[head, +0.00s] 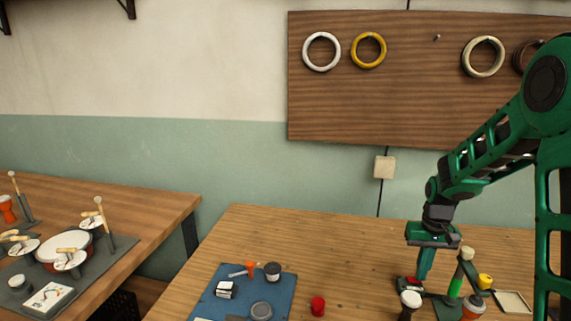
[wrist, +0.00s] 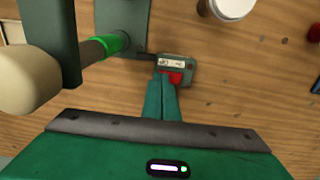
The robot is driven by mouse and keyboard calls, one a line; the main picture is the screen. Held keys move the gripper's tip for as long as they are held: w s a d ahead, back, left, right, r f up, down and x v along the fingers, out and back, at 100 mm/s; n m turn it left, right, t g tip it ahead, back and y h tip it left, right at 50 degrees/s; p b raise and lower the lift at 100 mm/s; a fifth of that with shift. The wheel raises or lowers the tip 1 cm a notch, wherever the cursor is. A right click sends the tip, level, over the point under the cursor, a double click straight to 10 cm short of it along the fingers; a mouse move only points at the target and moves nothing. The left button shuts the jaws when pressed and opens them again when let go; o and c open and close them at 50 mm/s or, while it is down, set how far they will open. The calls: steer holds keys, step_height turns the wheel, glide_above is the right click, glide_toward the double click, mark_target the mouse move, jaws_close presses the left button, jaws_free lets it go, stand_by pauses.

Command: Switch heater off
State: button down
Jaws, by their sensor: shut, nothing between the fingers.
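A small grey-green switch box (wrist: 178,62) with a pale label and a red switch (wrist: 174,78) lies on the wooden table in the wrist view. A dark lead runs from its left side toward a stand. My gripper (wrist: 164,84) is shut and empty, its fingertips at the red switch and covering part of it; I cannot tell whether they touch or which way the switch is set. In the head view my gripper (head: 422,277) points down beside the red switch (head: 411,281). No part is clearly recognisable as the heater.
A stand with a green band (head: 455,287) and pale knob rises close right of my gripper. A white-topped jar (head: 410,301) stands in front. A red object (head: 318,306) and a blue mat (head: 230,285) with small items lie left. The table between is clear.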

step_height(320, 180, up, 7)
stand_by(1.1)
steer(key=shift+f, duration=0.2)
